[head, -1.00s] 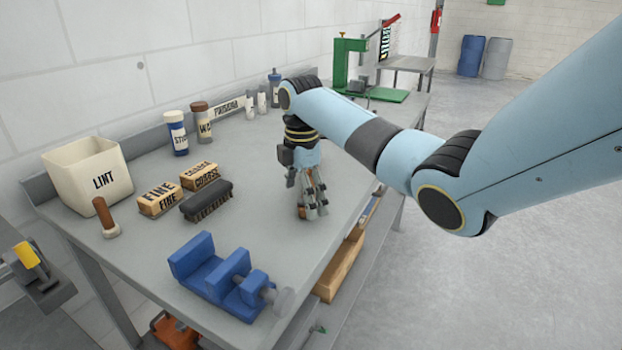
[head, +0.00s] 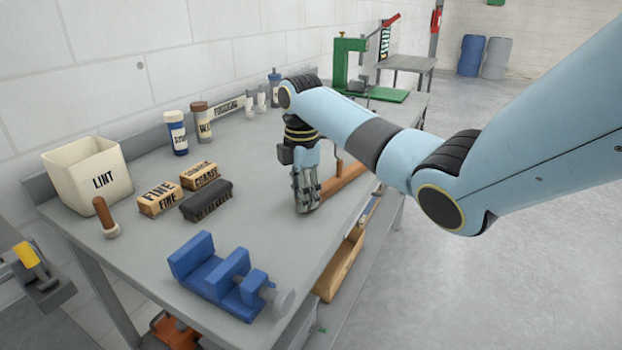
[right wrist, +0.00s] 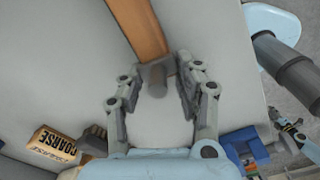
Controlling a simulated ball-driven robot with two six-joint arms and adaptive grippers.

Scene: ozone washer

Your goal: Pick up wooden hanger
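A brown wooden bar, which I take for the wooden hanger (head: 345,178), lies at the table's right edge just beyond my right gripper (head: 306,207). An upright peg shows on it. In the right wrist view the bar (right wrist: 138,25) runs away from the fingers, and its near end is a dark block with a blurred round stub. My right gripper (right wrist: 153,85) has its fingers apart on either side of this end; firm contact is not visible. A small grey jointed piece at the right of the wrist view looks like my left gripper (right wrist: 291,136); its fingers are too small to read.
Near the right gripper are a black brush (head: 206,200), FINE (head: 160,198) and COARSE (head: 199,176) blocks, and a blue vise (head: 228,278). A LINT bin (head: 88,175) and bottles (head: 177,133) stand at the back. A wooden drawer (head: 340,268) shows below the table edge.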

